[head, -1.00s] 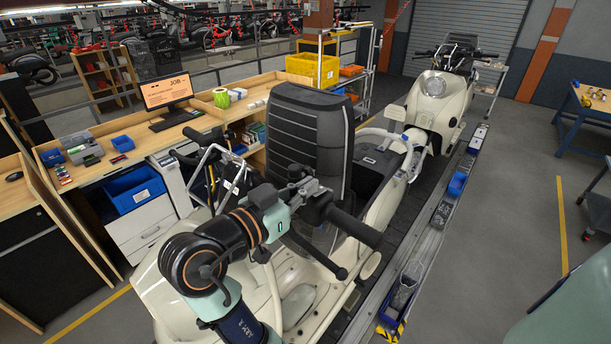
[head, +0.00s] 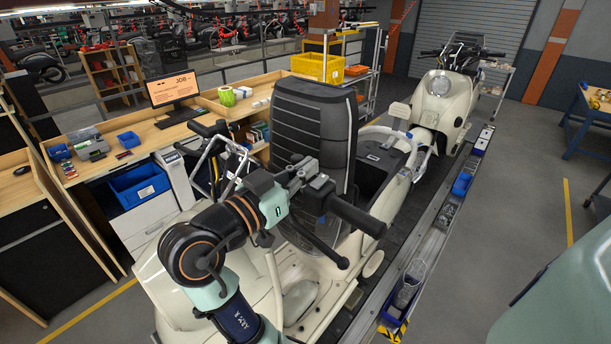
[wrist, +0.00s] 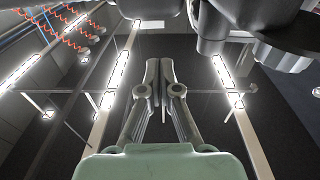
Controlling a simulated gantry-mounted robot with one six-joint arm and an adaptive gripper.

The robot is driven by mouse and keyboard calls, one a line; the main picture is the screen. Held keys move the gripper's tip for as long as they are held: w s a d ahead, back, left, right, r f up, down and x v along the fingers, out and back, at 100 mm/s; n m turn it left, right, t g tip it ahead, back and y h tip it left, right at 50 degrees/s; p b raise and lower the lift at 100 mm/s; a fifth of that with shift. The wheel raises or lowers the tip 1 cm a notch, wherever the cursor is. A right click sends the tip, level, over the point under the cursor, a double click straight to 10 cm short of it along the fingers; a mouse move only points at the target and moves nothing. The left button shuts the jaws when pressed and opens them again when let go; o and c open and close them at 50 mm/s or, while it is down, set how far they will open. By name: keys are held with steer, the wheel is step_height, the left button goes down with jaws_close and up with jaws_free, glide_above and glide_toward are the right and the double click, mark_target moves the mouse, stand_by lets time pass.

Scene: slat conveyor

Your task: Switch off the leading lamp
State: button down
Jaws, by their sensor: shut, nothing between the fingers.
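Two cream scooters stand in line on the conveyor, both facing me. The nearer scooter (head: 150,285) fills the middle of the head view; its headlamp is hidden from me. Its dark handlebar grip (head: 357,216) and controls lie right beside my gripper. The farther scooter (head: 447,116) shows a round front headlamp (head: 438,85); I cannot tell whether it is lit. My gripper (wrist: 165,72) is shut and empty in the wrist view, with dark handlebar parts (wrist: 285,50) above right of it. In the head view its fingertips blend into the handlebar controls, so contact cannot be judged.
A black seat-like backrest (head: 313,130) stands just behind the handlebar. A workbench with a monitor (head: 172,87) and a blue bin (head: 140,188) is on the left. A rail with blue trays (head: 461,184) runs along the right.

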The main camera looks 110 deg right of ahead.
steer(key=f+b+v, duration=0.2)
steer(key=b+v, duration=0.2)
steer(key=v, duration=0.5)
steer(key=shift+w, duration=0.25)
